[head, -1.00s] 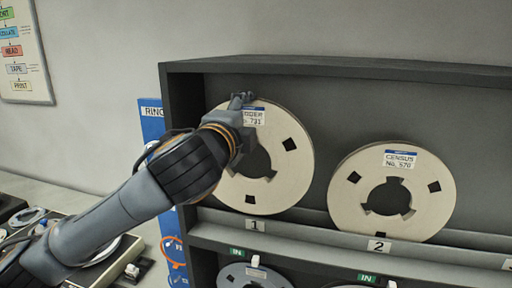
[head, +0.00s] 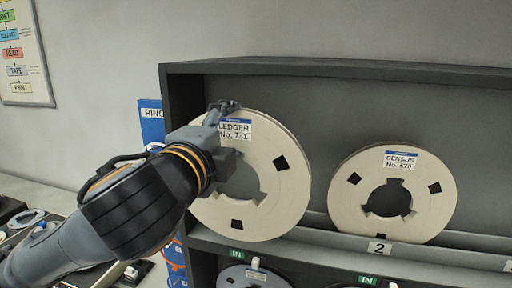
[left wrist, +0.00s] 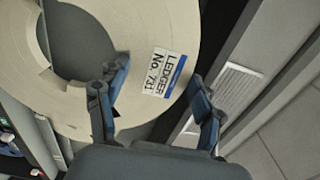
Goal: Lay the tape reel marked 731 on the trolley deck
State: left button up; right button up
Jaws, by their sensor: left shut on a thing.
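The cream tape reel labelled LEDGER No. 731 (head: 285,190) stands upright in front of the left part of the dark rack. Its lower edge overlaps the shelf lip in the head view and hides the number 1 plate. My left gripper (head: 222,108) is shut on the reel's upper left rim, beside its label. In the left wrist view the reel (left wrist: 110,22) lies between my fingers (left wrist: 158,78), with its label facing the camera. My right gripper is out of view. I see no trolley deck.
A second reel, CENSUS No. 570 (head: 345,205), stands in the rack (head: 330,68) above plate 2 (head: 379,248). More reels sit on the lower shelf, under IN tags (head: 367,281). A blue panel (head: 151,125) is left of the rack. A counter with equipment is at lower left.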

pick_arm(q)
jog(key=v, duration=0.6)
jog(key=shift+s+p, duration=0.3)
jog(key=shift+s, duration=0.1)
jog(key=shift+w+a, duration=0.1)
